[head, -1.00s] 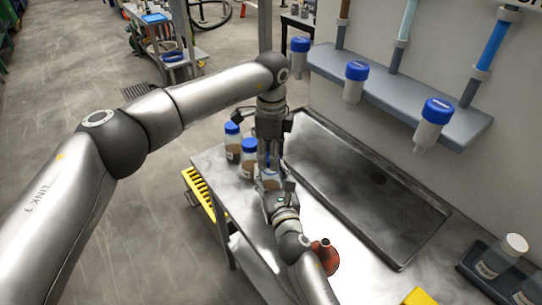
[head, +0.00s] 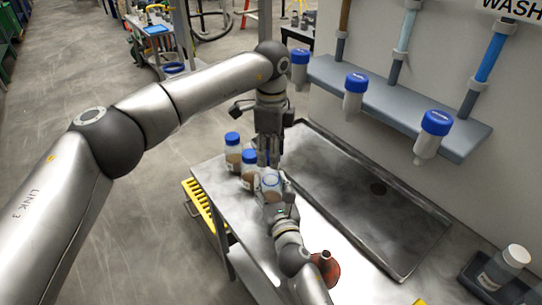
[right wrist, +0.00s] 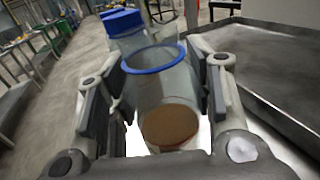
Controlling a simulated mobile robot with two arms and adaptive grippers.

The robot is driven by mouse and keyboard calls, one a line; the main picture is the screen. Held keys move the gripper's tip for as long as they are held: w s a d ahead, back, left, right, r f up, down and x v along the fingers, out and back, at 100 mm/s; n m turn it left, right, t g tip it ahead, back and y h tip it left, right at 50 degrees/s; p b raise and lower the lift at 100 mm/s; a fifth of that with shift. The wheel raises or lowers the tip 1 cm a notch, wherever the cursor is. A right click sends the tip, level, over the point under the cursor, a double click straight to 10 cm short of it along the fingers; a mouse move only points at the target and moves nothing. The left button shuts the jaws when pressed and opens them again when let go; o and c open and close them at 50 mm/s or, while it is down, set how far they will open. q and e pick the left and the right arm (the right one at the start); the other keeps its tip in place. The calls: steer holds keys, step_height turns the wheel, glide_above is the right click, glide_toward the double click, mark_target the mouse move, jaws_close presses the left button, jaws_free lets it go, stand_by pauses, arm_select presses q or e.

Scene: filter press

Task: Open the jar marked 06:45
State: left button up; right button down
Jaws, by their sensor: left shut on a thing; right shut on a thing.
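The clear jar (head: 270,184) stands open at the left end of the bench, with brown contents inside. In the right wrist view this jar (right wrist: 168,95) shows a blue ring around its uncovered mouth. Its time marking cannot be read. My right gripper (head: 272,195) is shut around the jar's body, a finger on each side; it also shows in the right wrist view (right wrist: 165,108). My left gripper (head: 268,155) points down just above the jar and is shut on a blue lid (head: 263,157), mostly hidden by the fingers.
Two blue-lidded jars (head: 233,150) (head: 249,168) stand close to the left of the held jar. A sunken sink tray (head: 375,215) lies to the right. A red-brown flask (head: 325,268) stands near my right forearm. Blue-capped bottles (head: 355,95) hang along the wall shelf.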

steer(key=c, duration=0.6)
jaws_free()
